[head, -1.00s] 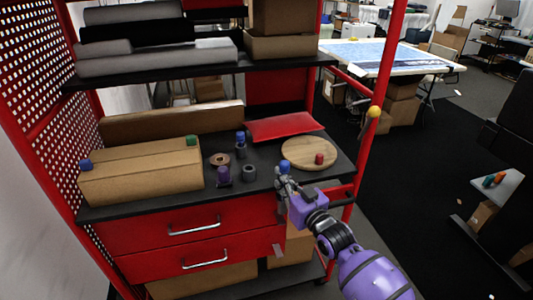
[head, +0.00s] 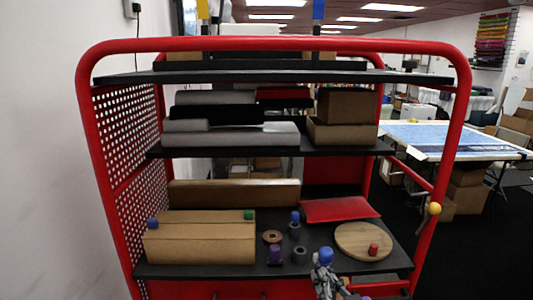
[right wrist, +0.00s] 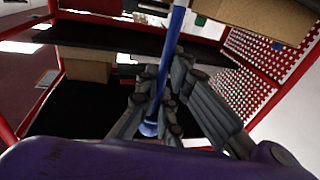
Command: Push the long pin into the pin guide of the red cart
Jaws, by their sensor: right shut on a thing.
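The red cart (head: 275,43) fills the middle of the head view, with a red tube frame and black shelves. My right gripper (head: 324,274) is low at the front of the lower shelf, shut on a long blue pin with a blue ball end (head: 326,255). In the right wrist view the blue shaft (right wrist: 171,48) runs between the fingers of the gripper (right wrist: 155,100). A yellow ball (head: 434,208) sits at the cart's right post. I cannot tell which part is the pin guide. My left gripper is not in view.
On the lower shelf are a cardboard-coloured box (head: 200,245), a round wooden disc (head: 352,237) with a red knob (head: 373,249), a purple piece (head: 275,256), a grey ring (head: 299,256) and a red tray (head: 340,210).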

